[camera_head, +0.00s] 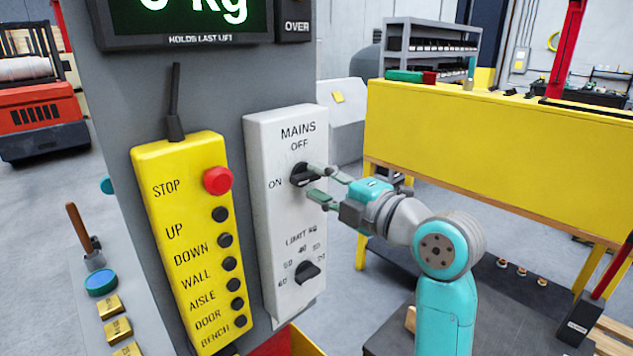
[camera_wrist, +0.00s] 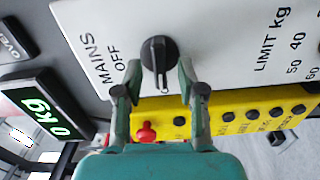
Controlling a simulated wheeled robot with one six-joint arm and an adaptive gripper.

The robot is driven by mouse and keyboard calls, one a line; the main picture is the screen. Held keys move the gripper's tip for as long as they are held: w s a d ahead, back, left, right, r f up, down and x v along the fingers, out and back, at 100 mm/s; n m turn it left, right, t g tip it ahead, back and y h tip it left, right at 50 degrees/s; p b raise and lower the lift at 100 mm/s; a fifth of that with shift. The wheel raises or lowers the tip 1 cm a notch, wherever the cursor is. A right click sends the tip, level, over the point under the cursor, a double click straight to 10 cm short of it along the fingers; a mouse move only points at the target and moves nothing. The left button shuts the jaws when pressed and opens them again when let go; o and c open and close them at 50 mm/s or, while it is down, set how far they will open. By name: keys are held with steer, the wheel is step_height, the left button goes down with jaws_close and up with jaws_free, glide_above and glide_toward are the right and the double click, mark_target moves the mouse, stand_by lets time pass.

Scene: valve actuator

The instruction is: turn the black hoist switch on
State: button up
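The black hoist switch (camera_head: 303,175) is the MAINS knob on the white panel (camera_head: 272,225), with OFF above it and ON to its left. Its bar lies roughly level, with the pointer end toward ON. In the wrist view the knob (camera_wrist: 158,56) has its bar running up and down the picture, with a light mark at its lower end. My gripper (camera_head: 318,182) is in front of the panel, to the right of the knob. In the wrist view its two fingers (camera_wrist: 160,85) are spread apart, with a gap to the knob on each side. The ON label is hidden there.
Below is a LIMIT kg knob (camera_head: 307,272). A yellow pendant (camera_head: 187,240) with a red STOP button (camera_head: 217,180) and several black buttons hangs to the left. A weight display (camera_head: 190,18) is above. A yellow bench (camera_head: 480,150) stands behind my arm.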

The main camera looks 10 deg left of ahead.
steer(key=v, duration=1)
steer(key=shift+s+d, duration=0.2)
steer(key=shift+s, duration=0.05)
steer(key=s+d+f+m+t+h, duration=0.2)
steer(key=d+f+m+h, duration=0.15)
steer(key=f+m, duration=0.6)
steer(key=s+d+f+m+t+h, duration=0.25)
steer(key=d+f+m, duration=0.2)
steer(key=f, duration=1.05)
steer(key=s+d+f+m+h, duration=0.5)
steer(key=s+f+m, duration=0.2)
steer(key=s+f, duration=0.45)
steer(key=s+d+f+m+h, duration=0.1)
steer(key=s+d+m, duration=0.1)
steer(key=s, duration=1.1)
steer(key=s+d+f+m+h, duration=0.1)
steer(key=s+m, duration=0.3)
steer(key=s, duration=0.9)
steer(key=shift+d+f+g+h, duration=0.2)
steer(key=shift+d+g+h, duration=0.15)
steer(key=shift+d+h, duration=0.2)
steer(key=shift+s, duration=0.15)
